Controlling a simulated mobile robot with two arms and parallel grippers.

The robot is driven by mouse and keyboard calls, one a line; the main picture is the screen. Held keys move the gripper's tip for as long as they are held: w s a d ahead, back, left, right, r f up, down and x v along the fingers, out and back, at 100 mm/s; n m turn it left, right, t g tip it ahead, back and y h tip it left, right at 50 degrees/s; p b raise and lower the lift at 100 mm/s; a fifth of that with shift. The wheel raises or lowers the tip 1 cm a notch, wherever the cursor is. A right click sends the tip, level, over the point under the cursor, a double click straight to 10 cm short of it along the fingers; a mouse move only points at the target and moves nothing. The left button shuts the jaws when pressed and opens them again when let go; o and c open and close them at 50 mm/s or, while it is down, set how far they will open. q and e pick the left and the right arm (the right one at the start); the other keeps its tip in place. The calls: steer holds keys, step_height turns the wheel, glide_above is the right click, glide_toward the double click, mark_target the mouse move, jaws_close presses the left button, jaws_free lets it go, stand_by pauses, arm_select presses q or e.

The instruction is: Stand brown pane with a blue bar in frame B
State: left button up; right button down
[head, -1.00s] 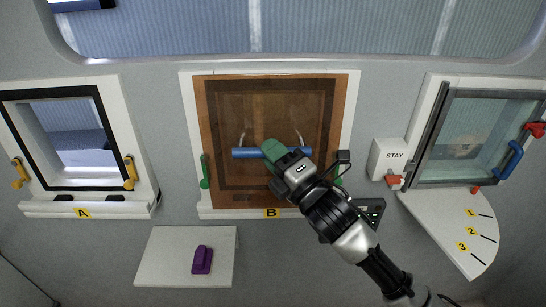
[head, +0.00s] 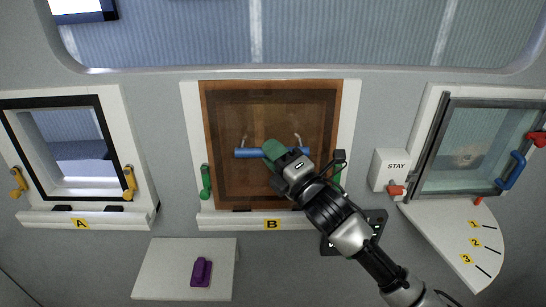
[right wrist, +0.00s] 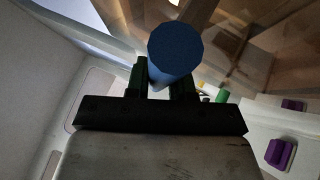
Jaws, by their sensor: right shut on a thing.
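The brown see-through pane (head: 222,190) is upright in front of frame B (head: 190,140) and covers most of its opening. Its blue bar (head: 246,153) runs level across the middle on two light brackets. My right gripper (head: 275,152) is shut on the bar near its middle. In the right wrist view the bar's round end (right wrist: 175,48) shows between the fingers. The pane's lower edge is just above the sill (head: 225,223), by the dark clips; I cannot tell whether it touches. A green latch (head: 206,182) hangs left of the pane. My left gripper is out of view.
Frame A (head: 125,110) with yellow latches is on the left. A shelf (head: 160,265) with a purple block (head: 201,272) is below. A hinged window (head: 470,145), a STAY box (head: 390,165) and a numbered plate (head: 480,255) are on the right.

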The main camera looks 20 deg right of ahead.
steer(key=shift+w+d+f+b, duration=0.2)
steer(key=shift+w+f+b, duration=0.35)
steer(key=shift+w+b, duration=0.15)
steer(key=shift+w+d+f+b, duration=0.2)
steer(key=shift+w+f+b, duration=0.35)
steer(key=shift+w, duration=0.1)
steer(key=shift+f, duration=0.15)
stand_by(0.3)
steer(key=c, duration=0.9)
jaws_free()
steer(key=shift+o, duration=0.7)
steer(key=shift+f, duration=0.3)
steer(key=o, duration=0.7)
steer(key=shift+r, duration=0.1)
steer(key=shift+o, duration=0.3)
